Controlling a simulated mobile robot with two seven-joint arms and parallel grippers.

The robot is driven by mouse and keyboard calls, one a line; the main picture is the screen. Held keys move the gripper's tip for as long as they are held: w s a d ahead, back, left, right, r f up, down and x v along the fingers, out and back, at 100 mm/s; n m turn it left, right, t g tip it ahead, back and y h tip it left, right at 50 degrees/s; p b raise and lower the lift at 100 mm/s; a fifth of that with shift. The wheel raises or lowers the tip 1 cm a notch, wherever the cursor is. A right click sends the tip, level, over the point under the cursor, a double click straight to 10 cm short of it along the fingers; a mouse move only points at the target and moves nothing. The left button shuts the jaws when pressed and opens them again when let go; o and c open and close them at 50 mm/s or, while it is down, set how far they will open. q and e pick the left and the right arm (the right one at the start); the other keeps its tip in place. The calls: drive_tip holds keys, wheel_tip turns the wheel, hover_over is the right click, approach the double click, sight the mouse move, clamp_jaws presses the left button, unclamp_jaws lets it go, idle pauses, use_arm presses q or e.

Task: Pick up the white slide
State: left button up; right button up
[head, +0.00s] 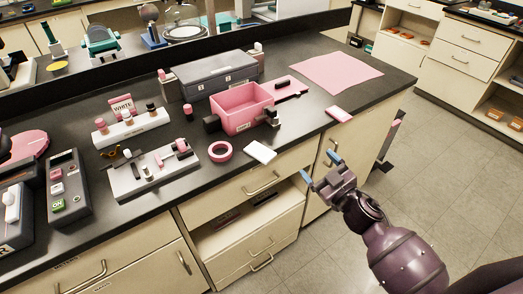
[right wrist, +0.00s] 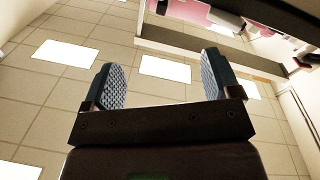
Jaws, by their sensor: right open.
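The white slide (head: 260,152) is a small flat white block lying on the dark bench top near its front edge, right of a pink ring. My right gripper (head: 320,170) is in front of the bench, to the right of the slide and apart from it. Its two blue-tipped fingers are spread with nothing between them. The right wrist view also shows the open, empty gripper (right wrist: 163,80), with no slide that I can make out. My left gripper is not in view.
The pink ring (head: 220,151) lies close left of the slide. A grey plate with small parts (head: 128,184) is further left. Bench drawers (head: 262,186) are below the edge.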

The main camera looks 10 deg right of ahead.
sight(272, 159)
drive_tip(key=s+a+f+g+y, duration=0.2)
drive_tip(key=a+g+y, duration=0.1)
drive_tip(key=a+y, duration=0.15)
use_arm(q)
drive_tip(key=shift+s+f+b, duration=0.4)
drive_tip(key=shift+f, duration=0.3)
use_arm(e)
drive_tip(key=x, duration=1)
drive_tip(key=shift+m+y, duration=0.3)
drive_tip(key=shift+y, duration=0.15)
drive_tip(key=shift+w+a+r, duration=0.1)
drive_tip(key=shift+r, duration=0.05)
drive_tip(key=shift+c, duration=0.3)
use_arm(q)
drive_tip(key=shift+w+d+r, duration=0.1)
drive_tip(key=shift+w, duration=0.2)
use_arm(e)
drive_tip(key=c, duration=1)
drive_tip(key=shift+r, duration=0.1)
